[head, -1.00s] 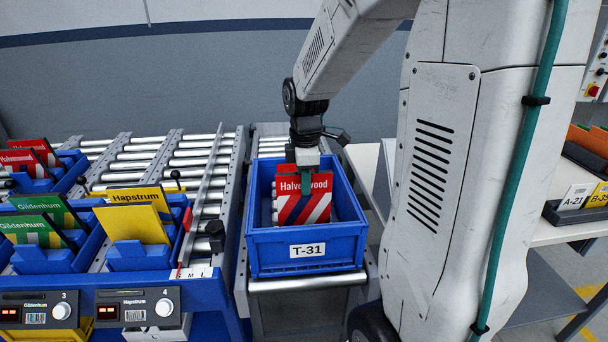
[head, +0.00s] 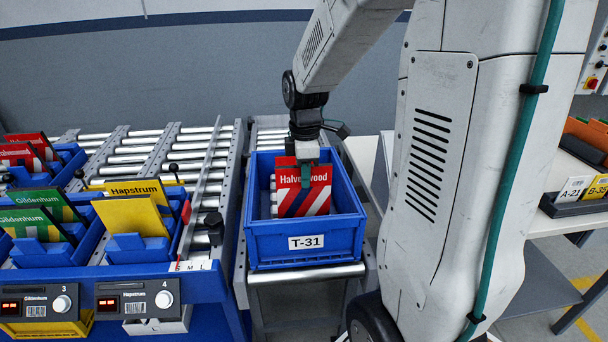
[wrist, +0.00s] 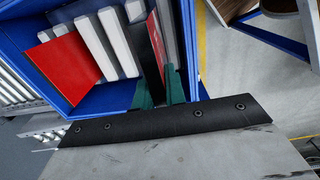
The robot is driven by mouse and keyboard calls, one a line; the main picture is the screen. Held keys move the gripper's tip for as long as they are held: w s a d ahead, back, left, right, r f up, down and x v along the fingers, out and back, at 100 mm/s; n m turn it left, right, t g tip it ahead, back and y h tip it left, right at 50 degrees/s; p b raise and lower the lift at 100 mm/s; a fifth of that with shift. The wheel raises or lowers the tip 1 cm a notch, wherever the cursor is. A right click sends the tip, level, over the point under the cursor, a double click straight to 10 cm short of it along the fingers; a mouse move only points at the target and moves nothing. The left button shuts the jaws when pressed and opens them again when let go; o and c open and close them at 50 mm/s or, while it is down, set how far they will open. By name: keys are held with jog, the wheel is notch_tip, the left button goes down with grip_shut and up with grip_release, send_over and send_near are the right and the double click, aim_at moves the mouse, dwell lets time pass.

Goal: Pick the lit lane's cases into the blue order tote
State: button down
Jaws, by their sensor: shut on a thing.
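The blue order tote (head: 262,246), labelled T-31, stands on rollers in the middle of the head view. My gripper (head: 306,172) reaches down into it and is shut on a red Halvorwood case (head: 290,183) with white stripes. The case is upright, partly covered by the fingers. In the wrist view the green fingers of my gripper (wrist: 160,92) clasp the case (wrist: 156,36), seen nearly edge-on. Another red case (wrist: 66,66) lies in the tote to the left of it. The head view does not clearly show whether the held case touches the tote floor.
Roller lanes at left hold blue trays with red cases (head: 22,153), green Gildenhum cases (head: 28,222) and yellow Hapstrum cases (head: 130,215). Lane panels 3 (head: 38,303) and 4 (head: 138,299) both show orange digits. A shelf with tags A-21 and B-35 (head: 598,188) stands at right.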

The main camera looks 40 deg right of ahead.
aim_at(305, 202)
jog(key=shift+f, duration=0.1)
dwell(0.5)
jog(key=shift+f, duration=4.15)
jog(key=c, duration=1)
grip_release()
jog(key=shift+o, duration=0.2)
notch_tip(305, 202, up, 8)
